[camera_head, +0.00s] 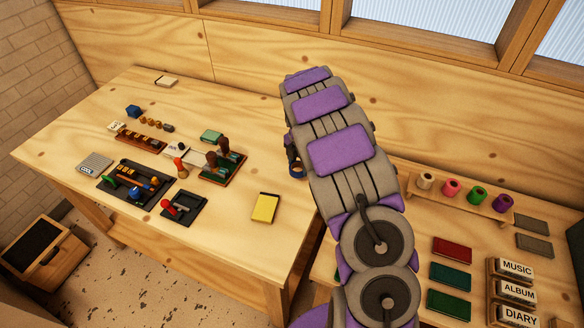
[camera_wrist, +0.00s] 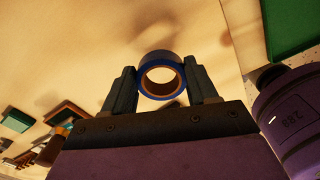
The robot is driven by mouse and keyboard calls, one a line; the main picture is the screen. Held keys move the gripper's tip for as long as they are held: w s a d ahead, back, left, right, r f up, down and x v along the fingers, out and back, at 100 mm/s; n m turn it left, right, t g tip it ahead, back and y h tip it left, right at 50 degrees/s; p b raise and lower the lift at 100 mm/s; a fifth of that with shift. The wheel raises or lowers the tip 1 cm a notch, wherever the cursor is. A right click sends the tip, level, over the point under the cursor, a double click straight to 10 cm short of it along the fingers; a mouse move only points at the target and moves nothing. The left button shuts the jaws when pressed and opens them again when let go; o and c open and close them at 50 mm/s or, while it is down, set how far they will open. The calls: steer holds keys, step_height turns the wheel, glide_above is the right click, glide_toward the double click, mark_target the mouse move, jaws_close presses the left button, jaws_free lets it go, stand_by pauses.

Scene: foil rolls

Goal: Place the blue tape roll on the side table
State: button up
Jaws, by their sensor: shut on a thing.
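The blue tape roll (camera_wrist: 161,56) is between the two fingers of my gripper (camera_wrist: 161,76) in the wrist view, with its round hole facing the camera. The gripper is shut on it. In the head view my gripper (camera_head: 291,150) shows only partly at the left edge of my arm, with the blue roll (camera_head: 297,172) at its lower end. They appear over the right part of the left wooden table (camera_head: 235,240); the height above it is hard to judge. A second wooden table (camera_head: 405,225) is at the right, partly hidden by my arm. I cannot tell which is the side table.
The left table holds a yellow notepad (camera_head: 265,207), stamps, dark trays (camera_head: 184,206) and a grey pad (camera_head: 95,163). The right table holds a rack of foil rolls (camera_head: 450,195), coloured pads (camera_head: 452,250) and labelled blocks (camera_head: 517,292). The left table's front right area is clear.

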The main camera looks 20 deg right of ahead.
mark_target(293, 166)
steer(key=shift+w+a+f, duration=0.15)
steer(key=shift+w+a, duration=0.1)
steer(key=shift+w, duration=0.45)
steer(key=shift+w+a+f, duration=0.1)
steer(key=shift+w+a, duration=0.15)
steer(key=shift+w, duration=0.4)
steer(key=shift+f+b, duration=0.85)
steer(key=shift+f, duration=0.9)
steer(key=shift+r, duration=0.1)
steer(key=o, duration=1)
steer(key=shift+o, duration=0.2)
